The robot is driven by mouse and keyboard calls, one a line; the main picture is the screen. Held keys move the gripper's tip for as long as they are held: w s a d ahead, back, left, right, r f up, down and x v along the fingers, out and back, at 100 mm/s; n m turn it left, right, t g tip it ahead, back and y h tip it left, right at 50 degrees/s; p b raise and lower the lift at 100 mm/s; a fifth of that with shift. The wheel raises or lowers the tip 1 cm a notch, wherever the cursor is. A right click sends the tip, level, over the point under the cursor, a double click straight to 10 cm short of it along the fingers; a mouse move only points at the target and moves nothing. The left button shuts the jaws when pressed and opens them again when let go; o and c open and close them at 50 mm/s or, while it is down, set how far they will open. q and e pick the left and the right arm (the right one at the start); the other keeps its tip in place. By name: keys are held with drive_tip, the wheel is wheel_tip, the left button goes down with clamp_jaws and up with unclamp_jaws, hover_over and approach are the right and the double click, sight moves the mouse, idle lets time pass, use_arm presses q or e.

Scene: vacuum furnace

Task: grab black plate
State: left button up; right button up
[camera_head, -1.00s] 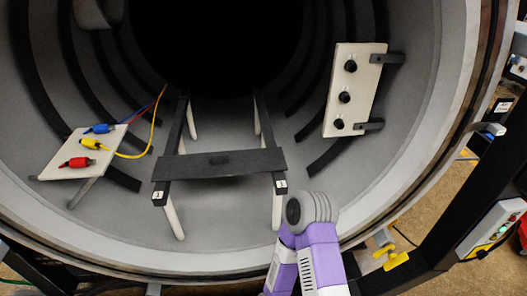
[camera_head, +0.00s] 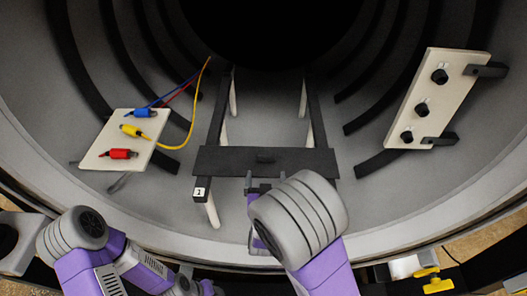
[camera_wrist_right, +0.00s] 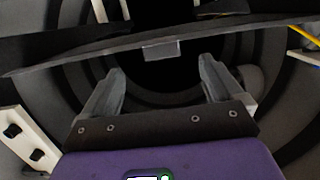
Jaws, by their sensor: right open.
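The black plate (camera_head: 222,160) lies across the two rails of the frame inside the furnace. A small dark block (camera_head: 265,157) sits on its middle. My right gripper (camera_head: 265,186) is open and empty at the near edge of the plate, just in front of that block. In the right wrist view the plate (camera_wrist_right: 90,60) spans the picture beyond the open fingers (camera_wrist_right: 161,72), with the small block (camera_wrist_right: 162,49) roughly centred between them. My left arm shows at the lower left, but its gripper does not show.
A white board (camera_head: 98,160) with blue, yellow and red plugs and cables stands left of the frame. A white panel (camera_head: 450,95) with black knobs stands at the right. The furnace's curved rim (camera_head: 400,230) runs below. The space between the rails behind the plate is clear.

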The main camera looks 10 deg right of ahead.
sight(266, 156)
drive_tip(key=shift+w+r, duration=0.2)
drive_tip(key=shift+r, duration=0.15)
drive_tip(key=shift+w+d, duration=0.15)
drive_tip(key=shift+w, duration=0.25)
drive_tip(key=x, duration=0.3)
drive_tip(key=b+x, duration=0.1)
drive_tip(key=x, duration=0.2)
drive_tip(key=shift+w+r, duration=0.2)
clamp_jaws()
drive_tip(key=shift+r, duration=0.2)
